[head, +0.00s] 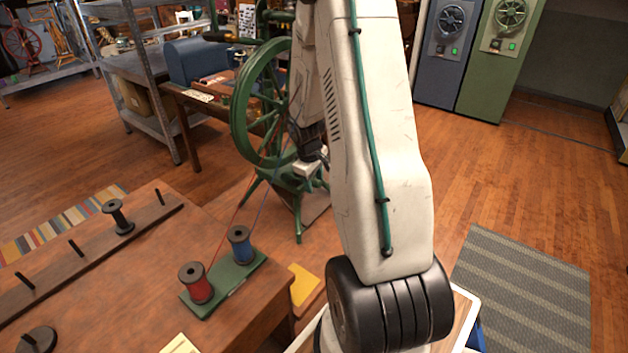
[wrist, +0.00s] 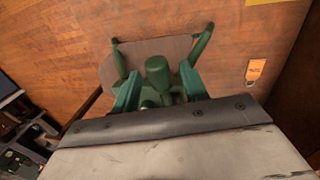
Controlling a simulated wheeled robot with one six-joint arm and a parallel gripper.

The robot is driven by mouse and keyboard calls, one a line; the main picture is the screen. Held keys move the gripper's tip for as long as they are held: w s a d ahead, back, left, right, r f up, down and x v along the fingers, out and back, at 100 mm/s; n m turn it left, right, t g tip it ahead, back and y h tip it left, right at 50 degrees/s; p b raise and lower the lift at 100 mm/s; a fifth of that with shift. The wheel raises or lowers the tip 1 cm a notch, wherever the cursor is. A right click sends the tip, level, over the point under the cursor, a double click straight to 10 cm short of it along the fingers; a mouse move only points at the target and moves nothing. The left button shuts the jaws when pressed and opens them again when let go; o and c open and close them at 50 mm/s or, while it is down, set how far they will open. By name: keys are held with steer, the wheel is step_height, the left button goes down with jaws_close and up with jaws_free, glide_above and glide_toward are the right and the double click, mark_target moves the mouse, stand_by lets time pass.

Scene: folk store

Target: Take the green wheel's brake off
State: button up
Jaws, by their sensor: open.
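The green wheel (head: 262,103) is a large spoked spinning wheel on green legs (head: 298,215), standing on the floor behind the wooden table. My gripper (head: 308,160) is low beside its right side, partly hidden by my arm. In the wrist view, my open gripper (wrist: 159,88) has its two teal fingers on either side of a rounded green knob (wrist: 158,72) on the wheel's stand. I cannot tell whether the fingers touch the knob. Green legs (wrist: 203,44) spread beyond it over a brown panel (wrist: 150,50). I cannot make out which part is the brake.
The wooden table (head: 100,260) at the left holds a red spool (head: 196,283) and a blue spool (head: 240,245) on a green base (head: 225,285). A metal shelf (head: 150,75) stands behind. An orange tag (wrist: 256,70) shows at the right in the wrist view.

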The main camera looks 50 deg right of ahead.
jaws_close()
steer(key=shift+w+r+g, duration=0.35)
steer(key=shift+r+g, duration=0.3)
steer(key=shift+g, duration=0.55)
jaws_free()
